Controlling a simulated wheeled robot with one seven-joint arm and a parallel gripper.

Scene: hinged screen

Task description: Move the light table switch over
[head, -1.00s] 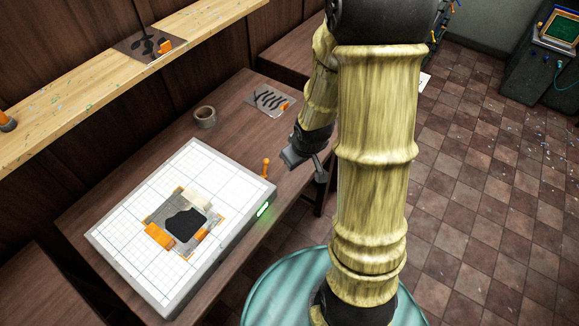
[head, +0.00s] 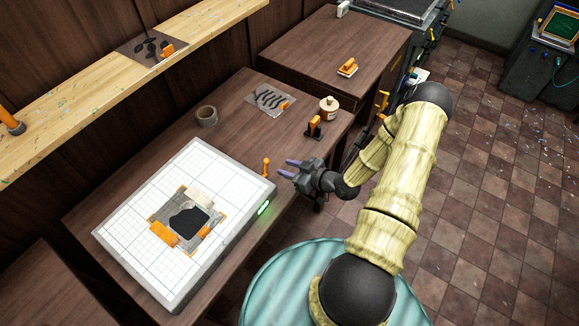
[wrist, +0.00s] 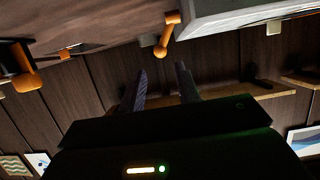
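The light table (head: 122,238) is a white box with a gridded top, and a green light (head: 264,208) glows on its right side. The switch is a small orange lever with a rounded end (head: 266,167), standing by the box's far right corner. It also shows in the wrist view (wrist: 166,36), beside the edge of the light table (wrist: 225,20). My gripper (head: 288,168) is just right of the switch in the head view, its two fingers apart and pointing toward it. In the wrist view the fingers (wrist: 161,73) are empty, with the lever ahead of them and not touching.
A framed dark stencil with orange clips (head: 165,234) lies on the light table.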

